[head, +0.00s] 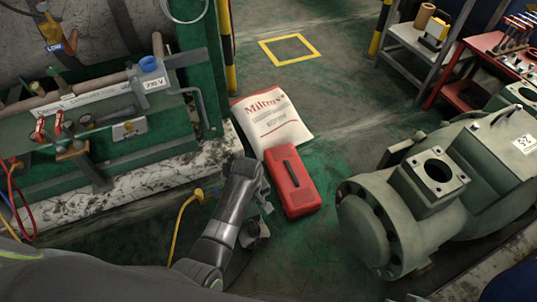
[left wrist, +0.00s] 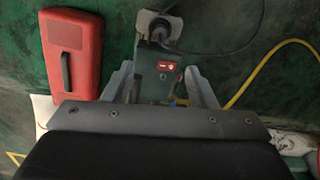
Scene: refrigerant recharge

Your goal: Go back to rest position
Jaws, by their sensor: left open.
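My left arm reaches in from the lower part of the head view, and its gripper (head: 262,196) points down toward the floor beside the red case. In the left wrist view the two fingers of my left gripper (left wrist: 162,82) are spread apart. A grey device with a red label (left wrist: 166,66) shows between and beyond them, with a black cable at its top. I cannot tell how far below the fingers it is. In the head view part of a grey object (head: 254,236) shows beside my forearm, mostly hidden. My right gripper is not in view.
A red case (head: 293,182) lies on the green floor, with a white Miltroy bag (head: 270,122) behind it. A green pump machine (head: 440,190) stands at right. A pipe rack (head: 110,120) stands at left. A yellow hose (head: 180,222) runs along the floor.

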